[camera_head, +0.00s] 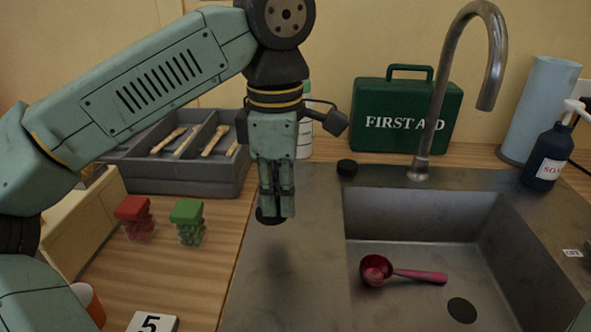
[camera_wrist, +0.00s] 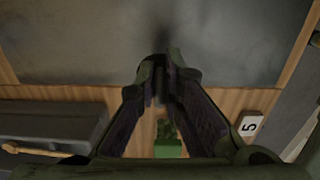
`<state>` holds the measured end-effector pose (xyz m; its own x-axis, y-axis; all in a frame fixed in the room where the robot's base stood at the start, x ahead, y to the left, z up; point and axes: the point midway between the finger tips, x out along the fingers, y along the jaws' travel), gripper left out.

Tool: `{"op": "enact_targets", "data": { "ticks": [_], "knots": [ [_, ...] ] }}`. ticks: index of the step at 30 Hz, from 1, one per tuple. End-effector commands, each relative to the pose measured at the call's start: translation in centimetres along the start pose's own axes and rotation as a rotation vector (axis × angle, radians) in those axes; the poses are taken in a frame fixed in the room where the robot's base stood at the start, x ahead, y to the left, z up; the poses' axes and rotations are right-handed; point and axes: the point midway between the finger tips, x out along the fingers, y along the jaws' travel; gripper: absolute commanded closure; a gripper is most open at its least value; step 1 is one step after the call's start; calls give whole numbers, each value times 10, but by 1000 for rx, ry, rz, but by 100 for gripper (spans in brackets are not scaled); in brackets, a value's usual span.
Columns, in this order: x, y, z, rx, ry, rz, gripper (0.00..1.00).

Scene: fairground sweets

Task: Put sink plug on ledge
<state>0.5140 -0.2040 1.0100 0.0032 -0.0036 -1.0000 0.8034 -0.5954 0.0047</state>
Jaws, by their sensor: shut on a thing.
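My gripper (camera_head: 276,212) hangs pointing down over the metal board left of the sink basin. It is shut on a dark round disc, which looks like the sink plug (camera_head: 263,216); its edge shows beside the fingertips and the fingers hide the rest. In the wrist view the fingers (camera_wrist: 160,75) are close together, and what lies between them is too dark to make out. A soft shadow falls on the metal below. The metal ledge (camera_head: 385,174) runs behind the basin.
The steel tap (camera_head: 424,130) rises behind the basin, which holds a red scoop (camera_head: 400,272). A green first aid box (camera_head: 407,115), soap bottle (camera_head: 548,155) and blue roll (camera_head: 538,105) stand behind. A grey cutlery tray (camera_head: 185,178) and red and green-topped jars (camera_head: 188,222) are left.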

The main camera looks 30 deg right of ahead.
Motion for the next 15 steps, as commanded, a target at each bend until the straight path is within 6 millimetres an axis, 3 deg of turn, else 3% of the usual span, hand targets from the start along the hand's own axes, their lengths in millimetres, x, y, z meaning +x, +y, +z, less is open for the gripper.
{"op": "enact_targets", "data": {
  "ticks": [9, 15],
  "knots": [
    [3, 82, 16, 0, -4, -2, 100],
    [9, 123, 23, 0, -1, -1, 100]
  ]
}}
